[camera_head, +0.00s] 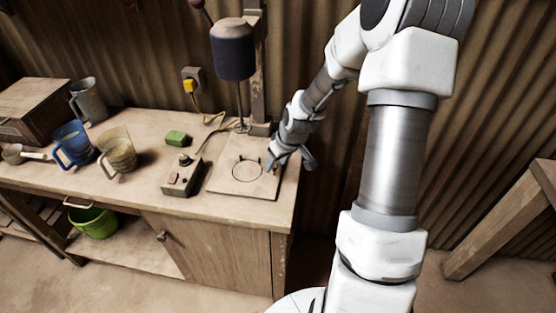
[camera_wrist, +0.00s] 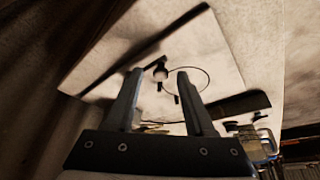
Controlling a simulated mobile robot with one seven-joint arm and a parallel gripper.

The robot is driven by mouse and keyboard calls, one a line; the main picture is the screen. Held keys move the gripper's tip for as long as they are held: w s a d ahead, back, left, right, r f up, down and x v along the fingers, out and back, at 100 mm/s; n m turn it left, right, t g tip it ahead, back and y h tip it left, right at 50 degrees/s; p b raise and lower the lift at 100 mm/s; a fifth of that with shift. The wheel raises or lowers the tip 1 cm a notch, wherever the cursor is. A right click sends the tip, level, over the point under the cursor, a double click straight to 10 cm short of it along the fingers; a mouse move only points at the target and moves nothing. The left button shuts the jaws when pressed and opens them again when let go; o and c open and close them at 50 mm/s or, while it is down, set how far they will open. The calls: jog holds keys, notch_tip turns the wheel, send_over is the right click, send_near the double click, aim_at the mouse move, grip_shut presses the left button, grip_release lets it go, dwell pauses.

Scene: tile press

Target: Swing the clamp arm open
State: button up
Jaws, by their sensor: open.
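My gripper (camera_head: 288,163) is over the right side of the pale base plate (camera_head: 225,184) on the workbench, below and right of the press's dark hanging cylinder (camera_head: 232,50). A thin ring outline (camera_head: 247,170) is on the plate. My gripper partly hides the plate's right side.
A control box (camera_head: 180,179) and a green block (camera_head: 176,138) lie left of the plate. A corrugated wall is close behind. A green bucket (camera_head: 94,221) sits on the lower shelf.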

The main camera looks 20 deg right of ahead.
jog(key=p+v, duration=0.4)
jog(key=v, duration=1.3)
jog(key=shift+r, duration=0.2)
